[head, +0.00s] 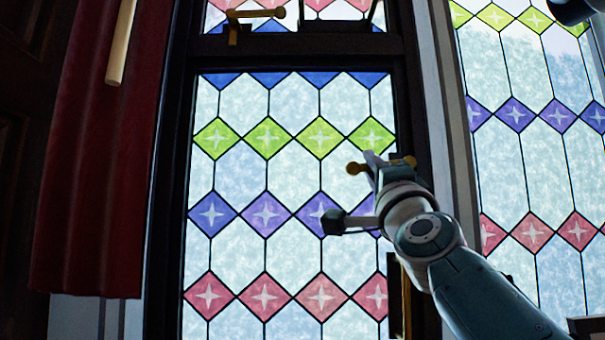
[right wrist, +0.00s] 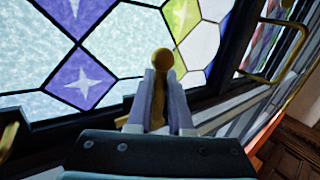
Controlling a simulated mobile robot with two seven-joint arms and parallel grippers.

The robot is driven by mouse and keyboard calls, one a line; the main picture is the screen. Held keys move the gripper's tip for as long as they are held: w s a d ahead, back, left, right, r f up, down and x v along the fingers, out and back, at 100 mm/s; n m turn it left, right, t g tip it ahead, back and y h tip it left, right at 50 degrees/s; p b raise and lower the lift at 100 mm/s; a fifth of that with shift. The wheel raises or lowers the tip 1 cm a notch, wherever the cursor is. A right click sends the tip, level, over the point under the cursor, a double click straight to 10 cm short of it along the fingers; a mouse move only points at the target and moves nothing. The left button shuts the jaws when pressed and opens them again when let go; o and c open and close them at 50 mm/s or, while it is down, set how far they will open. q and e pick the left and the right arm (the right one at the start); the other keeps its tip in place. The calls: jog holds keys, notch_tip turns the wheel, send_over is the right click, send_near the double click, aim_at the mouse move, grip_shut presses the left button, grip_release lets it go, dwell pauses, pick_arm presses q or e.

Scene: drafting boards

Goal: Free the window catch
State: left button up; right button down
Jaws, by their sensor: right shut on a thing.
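The brass window catch (head: 355,168) sits at the right side of the leaded stained-glass window (head: 293,215), its round knob pointing left over the glass. My right gripper (head: 373,162) is shut on the catch, with more brass showing just right of the fingers. In the right wrist view the two pale fingers stand either side of the brass catch (right wrist: 162,60), its knob sticking up past the fingertips. The fingers hide part of the catch. My left gripper is not in view.
A dark frame (head: 178,200) surrounds the window. Another brass fitting (head: 257,13) is on the upper pane. A red curtain (head: 100,170) and a pale pole (head: 121,42) hang at left. A brass handle (right wrist: 287,50) shows at right in the wrist view.

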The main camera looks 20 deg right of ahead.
jog(key=shift+r+m+h, duration=0.3)
jog(key=shift+m+h, duration=0.3)
jog(key=shift+m, duration=0.1)
jog(key=c, duration=0.8)
grip_release()
jog(key=shift+c, duration=0.2)
jog(key=shift+f, duration=0.1)
jog(key=shift+s+a+f, duration=0.1)
jog(key=shift+s+f, duration=0.05)
jog(key=shift+s, duration=0.1)
jog(key=v, duration=0.9)
jog(key=shift+s, duration=0.2)
jog(key=shift+s+a, duration=0.1)
